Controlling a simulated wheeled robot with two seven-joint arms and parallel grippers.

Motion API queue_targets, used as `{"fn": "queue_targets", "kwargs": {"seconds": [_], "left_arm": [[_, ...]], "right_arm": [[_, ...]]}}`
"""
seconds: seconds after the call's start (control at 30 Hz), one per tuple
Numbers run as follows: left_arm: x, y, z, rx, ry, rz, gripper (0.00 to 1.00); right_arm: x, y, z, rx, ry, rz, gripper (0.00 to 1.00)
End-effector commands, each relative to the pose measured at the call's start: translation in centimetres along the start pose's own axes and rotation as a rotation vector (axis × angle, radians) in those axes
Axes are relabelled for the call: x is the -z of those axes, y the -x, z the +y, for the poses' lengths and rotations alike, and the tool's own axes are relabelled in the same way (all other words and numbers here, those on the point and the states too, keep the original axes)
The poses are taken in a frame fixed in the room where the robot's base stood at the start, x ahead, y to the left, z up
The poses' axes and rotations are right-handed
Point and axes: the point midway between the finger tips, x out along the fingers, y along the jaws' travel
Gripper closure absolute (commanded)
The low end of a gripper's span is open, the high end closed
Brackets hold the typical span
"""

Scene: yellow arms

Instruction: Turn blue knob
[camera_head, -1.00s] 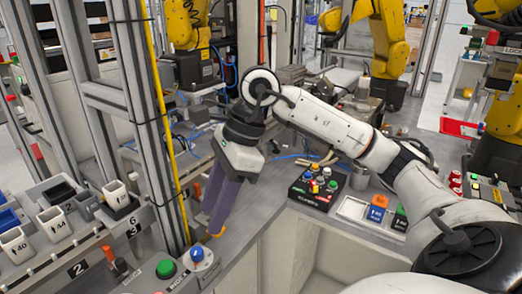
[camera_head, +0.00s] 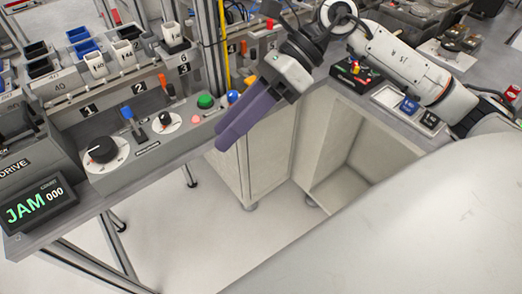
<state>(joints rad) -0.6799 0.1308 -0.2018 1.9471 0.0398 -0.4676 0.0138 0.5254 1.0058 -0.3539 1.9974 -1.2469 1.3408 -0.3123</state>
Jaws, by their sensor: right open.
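The blue knob (camera_head: 233,96) is a small round blue cap on a white dial, at the right end of the grey control panel (camera_head: 150,155). My right gripper (camera_head: 232,135) has long purple fingers pointing down and left. It is open and empty. In the picture its fingers pass just below and right of the blue knob and overlap the panel's right end. They hide part of the dial's surroundings, and I cannot tell whether they touch it. My left gripper is not in view.
A green button (camera_head: 206,101) and a small red button (camera_head: 196,119) are left of the blue knob. A display (camera_head: 40,207) reads JAM 000. Bins stand behind.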

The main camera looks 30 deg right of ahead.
Motion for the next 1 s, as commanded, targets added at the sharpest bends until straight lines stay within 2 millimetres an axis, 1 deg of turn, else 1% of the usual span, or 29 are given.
{"fn": "queue_targets", "kwargs": {"seconds": [0.03, 0.17, 0.3, 0.37, 0.47, 0.57, 0.6, 0.67, 0.7, 0.77, 0.87, 1.0], "left_arm": [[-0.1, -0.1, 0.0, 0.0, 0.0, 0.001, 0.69], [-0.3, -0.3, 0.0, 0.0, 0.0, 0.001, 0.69], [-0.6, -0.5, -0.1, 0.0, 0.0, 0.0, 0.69], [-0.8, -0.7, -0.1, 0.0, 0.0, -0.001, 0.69], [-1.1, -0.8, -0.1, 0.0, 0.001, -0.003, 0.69], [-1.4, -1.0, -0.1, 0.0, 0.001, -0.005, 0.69], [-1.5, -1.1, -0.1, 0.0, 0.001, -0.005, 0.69], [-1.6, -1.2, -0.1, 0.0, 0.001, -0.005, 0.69], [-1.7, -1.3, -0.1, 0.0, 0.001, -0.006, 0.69], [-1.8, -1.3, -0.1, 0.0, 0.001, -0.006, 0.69], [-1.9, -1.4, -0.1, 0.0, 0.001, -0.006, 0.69], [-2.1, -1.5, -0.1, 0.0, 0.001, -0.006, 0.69]], "right_arm": [[-0.3, -1.1, 0.5, -0.042, -0.032, -0.046, 0.6], [-1.7, -2.8, 1.7, -0.131, -0.115, -0.163, 0.6], [-3.5, -4.6, 2.8, -0.26, -0.272, -0.339, 0.6], [-4.4, -5.1, 3.0, -0.315, -0.355, -0.421, 0.6], [-5.6, -5.6, 2.7, -0.404, -0.52, -0.567, 0.6], [-6.2, -5.9, 1.5, -0.48, -0.703, -0.707, 0.6], [-6.2, -6.0, 0.9, -0.507, -0.779, -0.76, 0.6], [-6.0, -6.0, -0.3, -0.542, -0.9, -0.841, 0.6], [-5.7, -6.1, -1.3, -0.562, -0.982, -0.892, 0.6], [-5.5, -6.1, -2.1, -0.574, -1.048, -0.934, 0.6], [-4.5, -6.4, -3.6, -0.596, -1.173, -1.003, 0.6], [-2.6, -7.0, -5.8, -0.618, -1.354, -1.097, 0.6]]}}
